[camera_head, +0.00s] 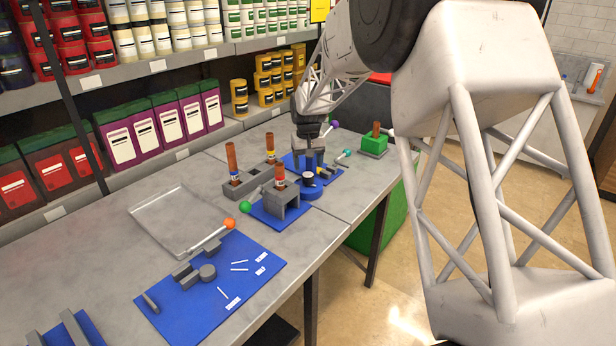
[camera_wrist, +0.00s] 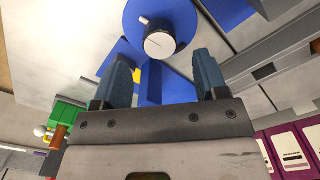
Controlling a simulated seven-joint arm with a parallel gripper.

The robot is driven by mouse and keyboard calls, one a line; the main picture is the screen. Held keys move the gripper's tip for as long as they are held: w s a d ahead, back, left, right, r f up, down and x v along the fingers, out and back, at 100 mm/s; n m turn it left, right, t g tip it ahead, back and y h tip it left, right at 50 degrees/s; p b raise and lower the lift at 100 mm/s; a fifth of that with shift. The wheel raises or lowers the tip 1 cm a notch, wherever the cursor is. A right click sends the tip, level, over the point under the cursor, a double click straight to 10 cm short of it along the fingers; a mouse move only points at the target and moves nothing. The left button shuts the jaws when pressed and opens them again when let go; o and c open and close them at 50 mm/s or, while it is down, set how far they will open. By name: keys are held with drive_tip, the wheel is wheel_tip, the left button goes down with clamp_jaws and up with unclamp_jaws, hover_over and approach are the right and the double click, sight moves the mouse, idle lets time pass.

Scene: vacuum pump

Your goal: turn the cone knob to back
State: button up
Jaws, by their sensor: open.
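A round knob (camera_wrist: 160,45) with a dark side, a pale top and a thin line across it sits on a round blue base (camera_wrist: 184,16) in the wrist view. A small white marker shows beside it on the base. In the head view the knob (camera_head: 307,176) is small, on the blue base (camera_head: 312,187) near the table's edge. I cannot tell for sure that it is the cone knob. My gripper (camera_wrist: 164,72) is open, with the knob beyond its fingertips and apart from them. In the head view my gripper (camera_head: 308,157) hangs just behind the knob.
A green block (camera_head: 374,145) with a brown post is to the right. A teal-ended lever (camera_head: 346,153) is close to my gripper.

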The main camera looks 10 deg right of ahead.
sight(308, 175)
drive_tip(key=shift+f, duration=2.7)
drive_tip(key=c, duration=0.9)
drive_tip(key=shift+c, duration=0.2)
drive_tip(key=shift+m, duration=0.8)
drive_tip(key=o, duration=0.9)
drive_tip(key=shift+o, duration=0.2)
drive_tip(key=shift+r, duration=0.15)
